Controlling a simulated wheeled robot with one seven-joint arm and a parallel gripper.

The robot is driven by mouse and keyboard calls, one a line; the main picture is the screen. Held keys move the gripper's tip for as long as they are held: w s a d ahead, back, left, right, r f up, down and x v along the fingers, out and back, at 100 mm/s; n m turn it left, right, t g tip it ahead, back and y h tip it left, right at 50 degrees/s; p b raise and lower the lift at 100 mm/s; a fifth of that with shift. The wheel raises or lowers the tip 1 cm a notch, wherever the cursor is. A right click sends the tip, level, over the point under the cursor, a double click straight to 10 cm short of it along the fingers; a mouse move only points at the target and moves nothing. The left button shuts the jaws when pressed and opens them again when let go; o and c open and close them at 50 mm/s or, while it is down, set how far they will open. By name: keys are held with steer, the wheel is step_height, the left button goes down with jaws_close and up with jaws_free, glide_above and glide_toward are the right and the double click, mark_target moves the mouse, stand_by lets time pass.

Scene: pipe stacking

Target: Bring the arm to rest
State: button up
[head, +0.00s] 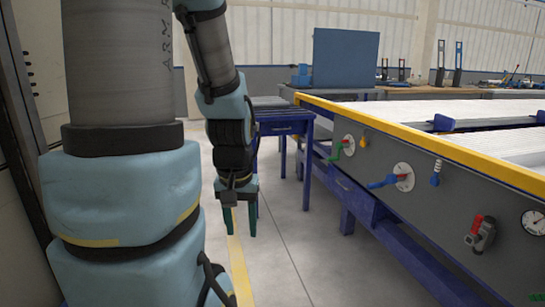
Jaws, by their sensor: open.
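My arm hangs in the left and middle of the head view, with its links in light blue covers. My gripper (240,221) points down at the end of the arm, its two teal fingers apart. I see nothing between the fingers. It hangs above the grey floor, left of the long workbench and clear of it in the picture.
The long grey workbench (395,215) with a yellow edge fills the right side. Its panel carries valve handles and a gauge (534,222). White pipes (405,111) lie on top. A blue table (284,128) stands behind my gripper. The floor (290,262) between is clear.

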step_height(320, 180, up, 23)
steer(key=p, duration=2.1)
steer(key=shift+r+p, duration=0.15)
steer(key=shift+p, duration=0.2)
